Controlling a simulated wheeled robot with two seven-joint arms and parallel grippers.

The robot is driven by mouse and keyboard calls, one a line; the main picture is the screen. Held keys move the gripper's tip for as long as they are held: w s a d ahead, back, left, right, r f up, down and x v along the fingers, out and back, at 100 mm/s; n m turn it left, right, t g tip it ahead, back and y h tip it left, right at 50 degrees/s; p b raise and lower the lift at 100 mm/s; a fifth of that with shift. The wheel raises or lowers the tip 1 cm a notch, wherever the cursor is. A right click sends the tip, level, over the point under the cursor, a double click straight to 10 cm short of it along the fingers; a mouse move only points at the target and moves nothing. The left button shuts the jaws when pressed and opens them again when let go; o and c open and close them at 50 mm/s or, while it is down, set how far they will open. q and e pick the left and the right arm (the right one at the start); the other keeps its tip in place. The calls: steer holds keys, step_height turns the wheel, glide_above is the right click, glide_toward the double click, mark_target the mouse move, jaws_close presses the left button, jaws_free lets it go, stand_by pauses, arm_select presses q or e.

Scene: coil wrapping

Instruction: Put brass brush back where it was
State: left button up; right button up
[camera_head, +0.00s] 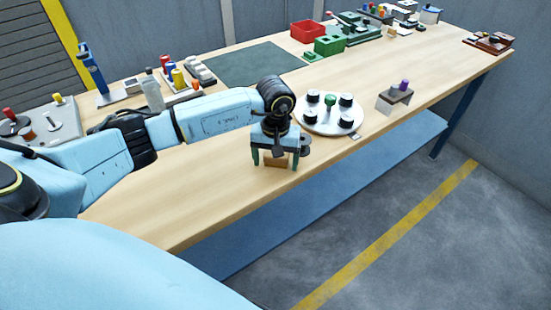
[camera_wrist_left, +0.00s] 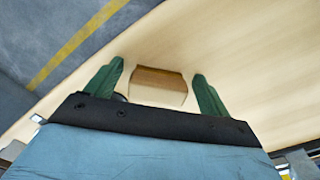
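My left gripper (camera_head: 275,163) points down over the front part of the table, its green fingers apart on either side of a small brown wooden block (camera_head: 279,161). In the left wrist view the block (camera_wrist_left: 158,86) lies between the open fingers (camera_wrist_left: 159,69), with a gap on both sides. The block may be the brass brush; I see no bristles and cannot tell for sure. Its underside is hidden. My right gripper is out of view.
A round white plate (camera_head: 322,124) with black-topped knobs and a green knob stands right of my gripper. A green mat (camera_head: 250,66) lies behind. The front left tabletop (camera_head: 165,215) is clear.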

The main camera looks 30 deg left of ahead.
arm_select(q)
step_height(320, 180, up, 12)
steer(key=shift+r, duration=0.2)
stand_by(0.4)
